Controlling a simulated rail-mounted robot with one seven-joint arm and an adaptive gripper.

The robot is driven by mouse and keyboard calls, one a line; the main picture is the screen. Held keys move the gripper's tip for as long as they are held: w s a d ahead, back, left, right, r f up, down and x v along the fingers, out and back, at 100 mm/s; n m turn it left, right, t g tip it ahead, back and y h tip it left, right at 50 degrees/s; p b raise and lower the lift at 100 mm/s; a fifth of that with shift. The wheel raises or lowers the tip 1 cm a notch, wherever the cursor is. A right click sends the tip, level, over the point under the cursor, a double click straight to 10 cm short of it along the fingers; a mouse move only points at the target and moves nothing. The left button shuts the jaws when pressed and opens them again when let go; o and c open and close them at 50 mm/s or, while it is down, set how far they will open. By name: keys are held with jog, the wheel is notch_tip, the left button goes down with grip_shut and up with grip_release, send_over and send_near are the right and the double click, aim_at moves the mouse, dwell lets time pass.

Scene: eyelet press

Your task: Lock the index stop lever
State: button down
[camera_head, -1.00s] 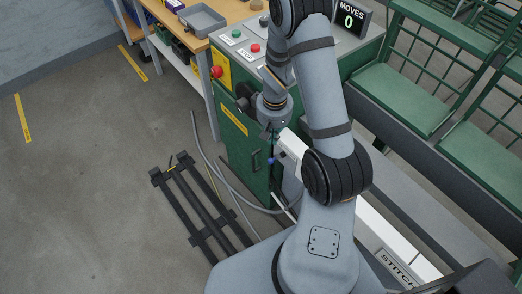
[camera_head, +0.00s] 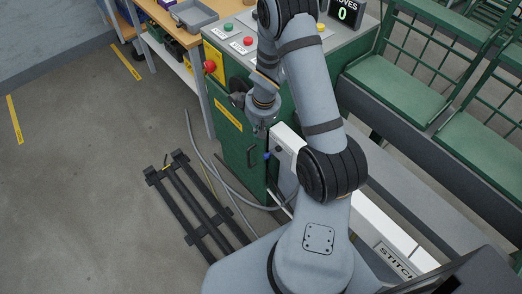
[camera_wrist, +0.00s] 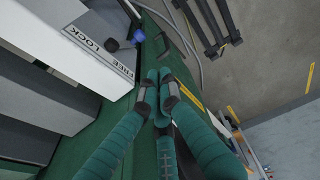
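The index stop lever shows in the wrist view as a dark round pivot (camera_wrist: 111,45) with a blue knob (camera_wrist: 139,36) at its end. It sits beside a white housing (camera_wrist: 85,50) with a FREE / LOCK label (camera_wrist: 98,52); the knob is nearer the FREE end. The blue knob also shows in the head view (camera_head: 267,156), low on the front of the white housing (camera_head: 287,142). My gripper (camera_wrist: 159,91) has its teal fingers together at the tips, with nothing seen between them. It is apart from the knob, which lies above its tips in the wrist view.
A green cabinet (camera_head: 241,150) with a black handle stands behind the lever. A grey hose (camera_head: 205,163) and a dark floor frame (camera_head: 191,205) lie to the left. A workbench (camera_head: 170,50) stands at the back left. Open floor lies further left.

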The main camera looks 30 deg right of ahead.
jog(key=b, duration=0.5)
send_over(271, 153)
jog(key=w+a, duration=0.3)
jog(key=a, duration=0.1)
jog(key=s+x, duration=0.2)
jog(key=x, duration=0.7)
jog(key=shift+s+d+f+b, duration=0.15)
jog(key=shift+s+f+b, duration=0.45)
jog(key=shift+s, duration=0.15)
jog(key=shift+r+p, duration=0.15)
jog(key=shift+p, duration=0.8)
jog(key=shift+s+g+p, duration=0.1)
jog(key=shift+g+p, duration=0.3)
